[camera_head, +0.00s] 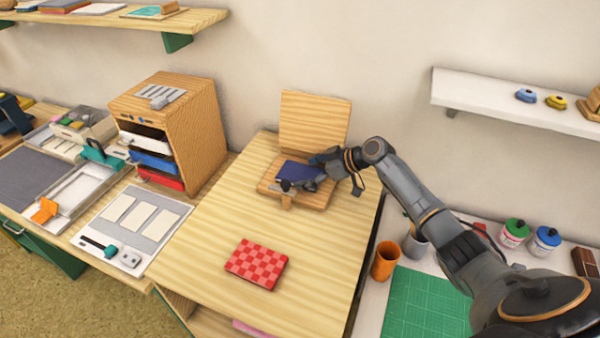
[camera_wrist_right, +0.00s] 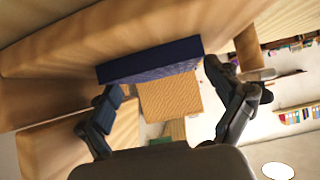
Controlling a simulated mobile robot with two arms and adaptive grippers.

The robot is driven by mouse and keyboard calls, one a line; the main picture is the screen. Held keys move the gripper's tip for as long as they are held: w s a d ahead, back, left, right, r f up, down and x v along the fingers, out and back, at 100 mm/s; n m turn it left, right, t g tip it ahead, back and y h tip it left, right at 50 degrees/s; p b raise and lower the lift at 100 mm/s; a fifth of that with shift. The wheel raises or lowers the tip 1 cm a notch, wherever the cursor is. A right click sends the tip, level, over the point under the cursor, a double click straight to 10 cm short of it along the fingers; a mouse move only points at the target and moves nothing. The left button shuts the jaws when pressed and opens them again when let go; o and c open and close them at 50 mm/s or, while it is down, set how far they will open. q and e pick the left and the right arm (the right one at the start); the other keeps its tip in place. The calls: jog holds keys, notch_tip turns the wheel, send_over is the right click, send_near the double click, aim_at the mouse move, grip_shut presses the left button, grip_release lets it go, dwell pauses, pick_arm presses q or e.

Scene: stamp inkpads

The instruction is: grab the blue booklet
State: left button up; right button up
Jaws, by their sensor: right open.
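The blue booklet (camera_head: 296,170) rests on the wooden stand (camera_head: 318,200), which has an upright back panel, on the light wooden table. My right gripper (camera_head: 304,174) is at the booklet, its fingers open and partly covering it. In the right wrist view the booklet (camera_wrist_right: 150,62) shows its dark blue edge and patterned face just beyond the fingertips. The open fingers (camera_wrist_right: 162,80) are near its two ends; I cannot tell whether they touch it. My left gripper is not in view.
A red checkered booklet (camera_head: 257,263) lies on the table's front part, with bare tabletop around it. A wooden drawer cabinet (camera_head: 205,125) stands to the left. An orange cup (camera_head: 385,262) and a green mat (camera_head: 425,305) are on the right.

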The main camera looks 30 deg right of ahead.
jog(key=c, duration=1)
jog(key=shift+r, duration=0.1)
